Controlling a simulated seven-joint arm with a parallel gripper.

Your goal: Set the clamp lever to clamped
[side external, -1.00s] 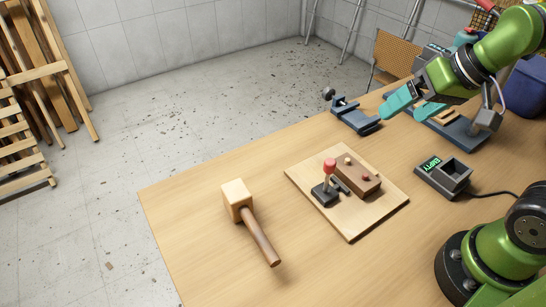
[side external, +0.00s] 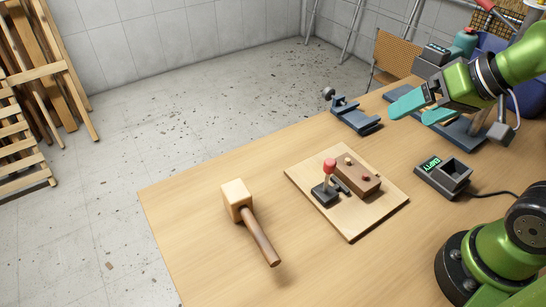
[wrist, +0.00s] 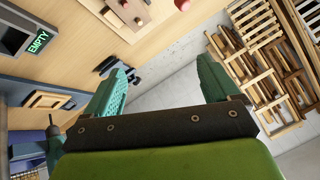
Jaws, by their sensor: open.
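The clamp lever (side external: 329,171) has a red knob and a pale shaft on a black base. It stands roughly upright on a wooden board, its arm reaching to a brown block (side external: 358,175). My gripper (side external: 413,108), with teal fingers, is open and empty. It is above the back right of the bench, well apart from the lever. In the wrist view the gripper (wrist: 160,78) shows both fingers wide apart. The lever's red knob (wrist: 183,4) is only partly seen at the top edge there.
A wooden mallet (side external: 254,225) lies left of the board (side external: 354,231). A blue-grey vise (side external: 355,116) is at the back edge. A grey box reading EMPTY (side external: 443,177) is right of the board, with a cable. Bare bench lies between them.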

